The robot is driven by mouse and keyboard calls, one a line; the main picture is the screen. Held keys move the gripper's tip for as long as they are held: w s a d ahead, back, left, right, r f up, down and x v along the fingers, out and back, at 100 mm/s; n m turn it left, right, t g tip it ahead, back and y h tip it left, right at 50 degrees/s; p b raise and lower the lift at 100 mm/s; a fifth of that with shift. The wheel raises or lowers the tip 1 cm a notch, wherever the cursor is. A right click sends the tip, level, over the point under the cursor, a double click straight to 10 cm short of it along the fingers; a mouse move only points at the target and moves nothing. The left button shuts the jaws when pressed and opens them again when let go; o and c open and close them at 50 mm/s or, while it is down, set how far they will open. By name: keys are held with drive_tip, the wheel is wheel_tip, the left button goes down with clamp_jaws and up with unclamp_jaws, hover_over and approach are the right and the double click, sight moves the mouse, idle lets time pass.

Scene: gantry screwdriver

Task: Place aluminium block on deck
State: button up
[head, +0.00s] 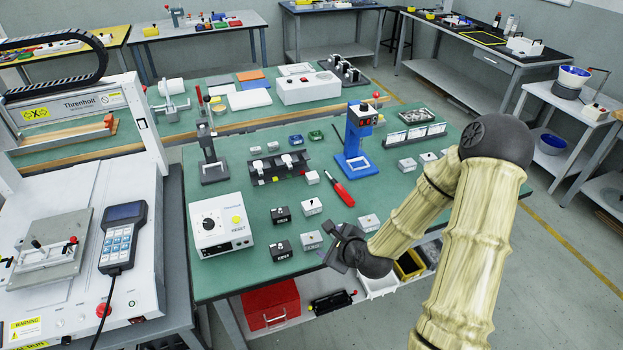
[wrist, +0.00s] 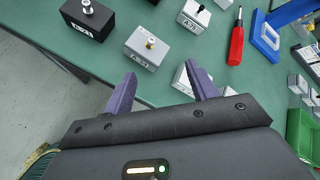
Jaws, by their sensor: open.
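Several silver-grey blocks with small knobs on top stand on the green table. In the head view one silver block (head: 312,240) is just left of my gripper (head: 343,247), and another silver block (head: 368,222) is to its right. In the wrist view my gripper (wrist: 162,88) is open and empty at the table's front edge. A silver block (wrist: 150,47) stands beyond the fingertips, and another is partly hidden behind the right finger. The white gantry machine (head: 130,215) at the left carries a grey plate (head: 65,232) with a clamp; I cannot tell which surface is the deck.
Black blocks (head: 281,215) stand left of the silver ones. A white control box (head: 219,224), a red screwdriver (head: 338,190) and a blue stand (head: 354,150) are on the table. A handheld pendant (head: 122,238) lies on the machine. A red toolbox (head: 270,307) sits below.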

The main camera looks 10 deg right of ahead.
drive_tip(key=s+r+n+g+h, duration=0.1)
drive_tip(key=s+r+n+g, duration=0.2)
drive_tip(key=n, duration=0.9)
drive_tip(key=s+d+r+n+g+h, duration=0.1)
drive_tip(key=s+r+n+g, duration=0.3)
drive_tip(key=s+r+n, duration=0.5)
drive_tip(key=s+n+h, duration=0.1)
drive_tip(key=s+n, duration=0.2)
drive_tip(key=shift+d+r, duration=0.2)
